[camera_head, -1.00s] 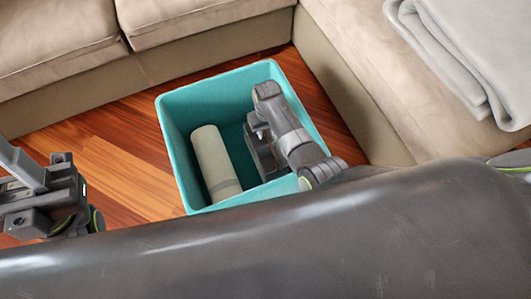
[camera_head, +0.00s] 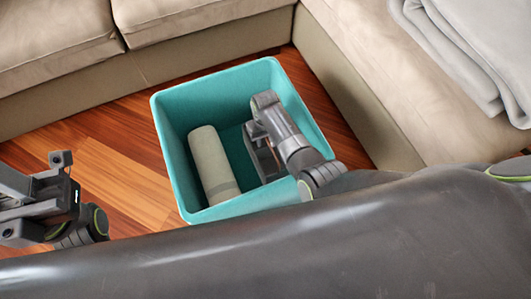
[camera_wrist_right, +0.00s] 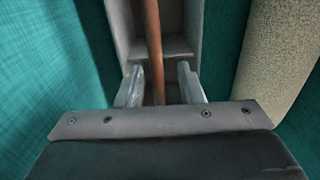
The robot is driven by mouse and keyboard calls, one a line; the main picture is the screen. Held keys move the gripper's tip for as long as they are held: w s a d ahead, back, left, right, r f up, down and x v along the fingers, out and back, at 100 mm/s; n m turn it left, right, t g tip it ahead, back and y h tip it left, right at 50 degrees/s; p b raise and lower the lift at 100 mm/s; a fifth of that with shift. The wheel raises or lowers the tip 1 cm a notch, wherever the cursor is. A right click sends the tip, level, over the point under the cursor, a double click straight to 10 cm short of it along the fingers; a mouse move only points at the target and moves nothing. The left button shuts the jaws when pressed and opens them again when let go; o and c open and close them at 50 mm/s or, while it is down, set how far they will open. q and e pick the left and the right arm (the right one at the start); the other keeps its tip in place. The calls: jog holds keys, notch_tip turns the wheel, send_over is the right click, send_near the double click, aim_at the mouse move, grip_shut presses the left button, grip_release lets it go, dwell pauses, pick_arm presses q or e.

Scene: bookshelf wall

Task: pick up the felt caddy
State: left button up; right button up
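The grey felt caddy (camera_head: 265,160) is inside a teal bin (camera_head: 185,178), partly hidden under my right arm. In the right wrist view the caddy (camera_wrist_right: 121,25) shows as a grey open box with a brown rod-like handle running along its middle. My right gripper (camera_head: 252,135) reaches down into the bin over the caddy. In its wrist view the right gripper (camera_wrist_right: 158,78) is open, with one finger on each side of the handle and gaps between. My left gripper (camera_head: 40,195) is outside the bin at the left; its finger opening is unclear.
A beige roll (camera_head: 213,165) lies in the bin to the left of the caddy. Sofa sections (camera_head: 200,55) border the bin behind and on the right. A grey blanket (camera_head: 465,50) lies on the right seat. Wooden floor (camera_head: 120,170) is clear left of the bin.

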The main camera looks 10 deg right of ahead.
jog(key=shift+f, duration=0.25)
dwell(0.3)
grip_shut()
dwell(0.4)
